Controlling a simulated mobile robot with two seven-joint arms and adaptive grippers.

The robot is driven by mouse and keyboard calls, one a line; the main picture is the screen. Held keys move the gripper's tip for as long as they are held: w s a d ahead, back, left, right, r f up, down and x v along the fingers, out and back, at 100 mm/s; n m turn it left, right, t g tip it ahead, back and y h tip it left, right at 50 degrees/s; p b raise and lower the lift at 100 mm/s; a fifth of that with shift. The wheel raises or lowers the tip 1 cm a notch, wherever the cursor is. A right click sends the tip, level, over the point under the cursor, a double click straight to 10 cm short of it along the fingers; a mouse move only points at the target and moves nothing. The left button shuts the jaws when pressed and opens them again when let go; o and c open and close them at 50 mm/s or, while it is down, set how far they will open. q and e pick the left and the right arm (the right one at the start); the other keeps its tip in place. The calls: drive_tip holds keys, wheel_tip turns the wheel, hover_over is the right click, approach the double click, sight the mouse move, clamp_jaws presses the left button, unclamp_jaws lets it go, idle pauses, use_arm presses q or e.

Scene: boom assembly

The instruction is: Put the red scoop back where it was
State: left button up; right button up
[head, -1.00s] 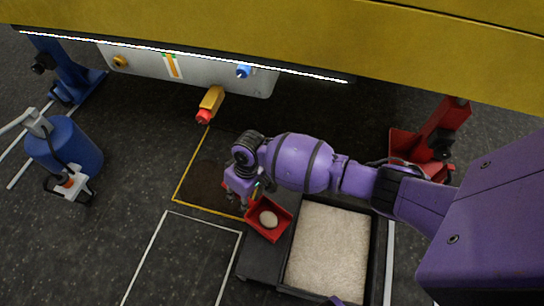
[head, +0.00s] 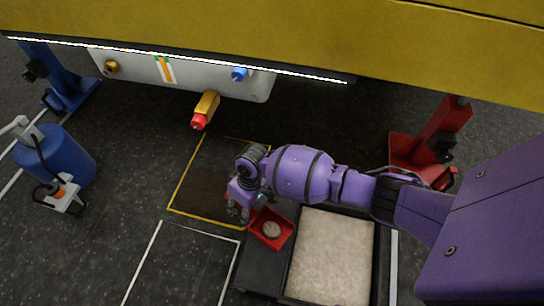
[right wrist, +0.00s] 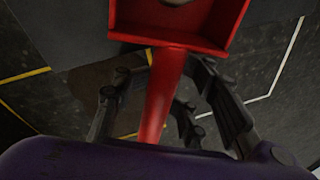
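The red scoop (head: 283,241) sits on the black ledge just left of the pale-filled tray, with a small round pale mound in its pan. In the right wrist view the scoop (right wrist: 160,95) has its pan at the top and its handle running down toward my palm. My right gripper (head: 239,208) is at the handle end, left of the pan. In the right wrist view the fingers of my right gripper (right wrist: 158,105) stand apart on both sides of the handle, with gaps visible. My left gripper is not in view.
The black tray (head: 380,262) of pale grains is right of the scoop. A yellow-outlined dark floor patch (head: 205,185) lies behind my gripper. A yellow boom (head: 300,40) hangs overhead. A blue barrel (head: 62,160) stands left; a red stand (head: 425,145) stands right.

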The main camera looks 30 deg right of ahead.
drive_tip(key=shift+w+a+r, duration=0.1)
drive_tip(key=shift+w+r, duration=0.05)
drive_tip(key=p+v, duration=0.4)
drive_tip(key=v, duration=0.4)
drive_tip(key=shift+r, duration=0.2)
use_arm(q)
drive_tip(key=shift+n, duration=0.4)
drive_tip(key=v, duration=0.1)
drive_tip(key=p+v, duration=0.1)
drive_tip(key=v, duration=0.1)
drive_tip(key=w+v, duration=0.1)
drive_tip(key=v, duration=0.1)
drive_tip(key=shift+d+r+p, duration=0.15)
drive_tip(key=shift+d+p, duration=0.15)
drive_tip(key=shift+p, duration=0.05)
use_arm(e)
drive_tip(key=v, duration=0.4)
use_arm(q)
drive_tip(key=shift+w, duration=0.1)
use_arm(e)
drive_tip(key=shift+f, duration=0.1)
